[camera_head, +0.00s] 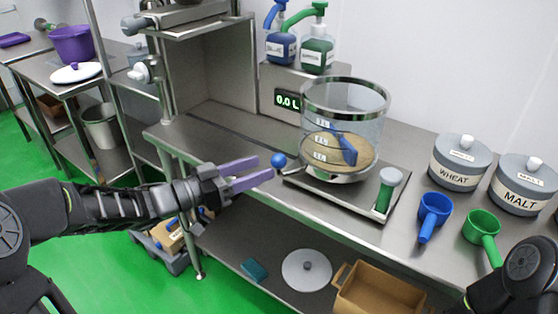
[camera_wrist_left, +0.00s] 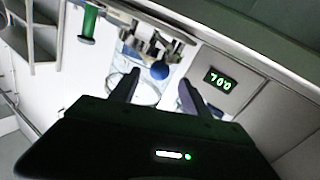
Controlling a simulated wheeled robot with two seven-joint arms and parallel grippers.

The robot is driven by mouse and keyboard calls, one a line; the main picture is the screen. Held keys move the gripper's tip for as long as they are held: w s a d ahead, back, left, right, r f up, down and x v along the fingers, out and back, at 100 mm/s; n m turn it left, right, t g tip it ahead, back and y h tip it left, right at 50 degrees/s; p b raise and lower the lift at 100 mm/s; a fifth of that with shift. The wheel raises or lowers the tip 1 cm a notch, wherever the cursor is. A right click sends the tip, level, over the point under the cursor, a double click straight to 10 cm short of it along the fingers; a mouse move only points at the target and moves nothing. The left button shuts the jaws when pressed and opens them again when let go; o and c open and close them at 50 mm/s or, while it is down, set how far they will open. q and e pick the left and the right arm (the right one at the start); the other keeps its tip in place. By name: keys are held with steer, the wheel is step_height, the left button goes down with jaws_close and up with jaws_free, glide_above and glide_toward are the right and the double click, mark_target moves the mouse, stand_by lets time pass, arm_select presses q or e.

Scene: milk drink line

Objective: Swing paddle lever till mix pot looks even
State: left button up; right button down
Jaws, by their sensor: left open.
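The clear mix pot (camera_head: 345,105) stands on a steel base plate on the bench. Tan, grainy matter lies in its bottom, with a blue paddle (camera_head: 347,150) in it. A lever with a blue ball knob (camera_head: 278,160) sticks out at the pot's left. My left gripper (camera_head: 265,168) is open, its purple fingers pointing at the knob from the left. In the left wrist view the blue knob (camera_wrist_left: 160,70) shows between and just beyond the fingertips. Contact cannot be told. My right gripper is out of view.
A green-handled lever (camera_head: 385,190) stands right of the pot. A blue scoop (camera_head: 433,212), a green scoop (camera_head: 482,230), and wheat (camera_head: 458,165) and malt (camera_head: 522,190) jars stand further right. A display (camera_head: 288,100) reads 0.0 L behind the pot. Pump bottles (camera_head: 316,50) stand above.

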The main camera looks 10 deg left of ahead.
mark_target(279, 161)
arm_select(q)
steer(key=x, duration=0.6)
steer(key=shift+w+d, duration=0.15)
steer(key=shift+d, duration=0.05)
jaws_close()
stand_by(0.4)
stand_by(0.8)
